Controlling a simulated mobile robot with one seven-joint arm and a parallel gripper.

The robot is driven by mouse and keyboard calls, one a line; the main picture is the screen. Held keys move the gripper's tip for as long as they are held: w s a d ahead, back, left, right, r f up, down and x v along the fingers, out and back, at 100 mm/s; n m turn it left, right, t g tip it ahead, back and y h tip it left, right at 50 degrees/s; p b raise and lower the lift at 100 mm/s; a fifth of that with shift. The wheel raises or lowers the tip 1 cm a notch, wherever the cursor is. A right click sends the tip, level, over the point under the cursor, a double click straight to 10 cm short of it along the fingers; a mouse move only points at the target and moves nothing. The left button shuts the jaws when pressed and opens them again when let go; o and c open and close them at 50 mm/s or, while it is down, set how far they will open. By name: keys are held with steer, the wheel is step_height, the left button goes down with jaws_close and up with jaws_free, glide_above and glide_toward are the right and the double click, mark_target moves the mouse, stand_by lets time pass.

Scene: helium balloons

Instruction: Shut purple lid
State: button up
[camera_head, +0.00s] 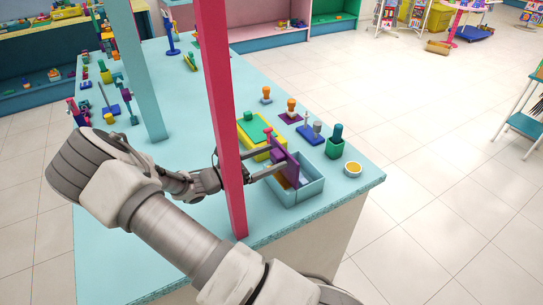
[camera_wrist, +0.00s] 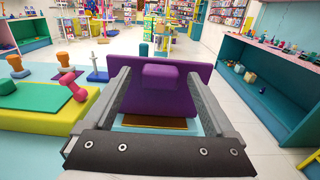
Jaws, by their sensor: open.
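The purple lid (camera_head: 287,160) stands steeply raised at the light blue box (camera_head: 311,190) near the counter's right corner. In the wrist view the lid (camera_wrist: 160,105) faces me, with a purple knob (camera_wrist: 160,76) on its near face. My gripper (camera_head: 277,159) is open at the lid's near side. In the wrist view the fingers of my gripper (camera_wrist: 159,76) are on either side of the knob, with gaps between. An orange-brown surface shows below the lid. My fingers hide part of the box.
A yellow box with a green top (camera_head: 252,127) and a pink-red knob lies beside the blue box. A green stamp-like piece (camera_head: 335,143) and a small yellow-filled cup (camera_head: 353,168) are to its right. A red post (camera_head: 220,110) crosses in front of my arm.

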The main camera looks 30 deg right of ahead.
steer(key=shift+d, duration=0.3)
jaws_close()
stand_by(0.4)
